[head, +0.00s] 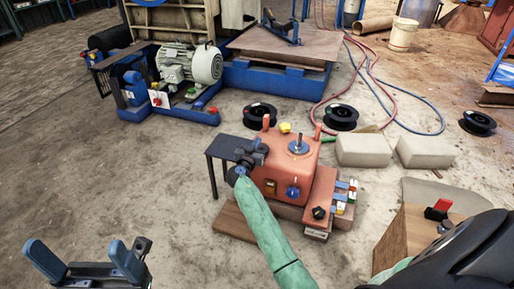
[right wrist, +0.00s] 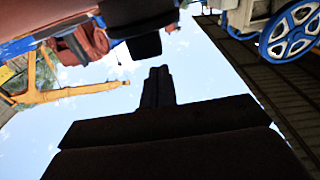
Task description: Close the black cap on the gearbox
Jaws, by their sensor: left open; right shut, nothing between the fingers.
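The red-orange gearbox (head: 285,168) stands on the floor in the middle of the head view, with a metal shaft on top. A black round part (head: 318,212) sits on its low front-right section, and dark parts (head: 258,152) are at its left side. I cannot tell which of these is the black cap, or whether it is open. My left gripper (head: 85,262), with blue fingertips, is open and empty at the lower left, well apart from the gearbox. My right gripper (right wrist: 160,75) is shut and empty in the right wrist view.
A pale green tapered length (head: 267,235) crosses in front of the gearbox. Pale blocks (head: 365,149) and black spools (head: 341,117) lie behind it. A wooden box (head: 405,235) stands at right. A blue machine base (head: 275,78) is at the back. Floor at left is clear.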

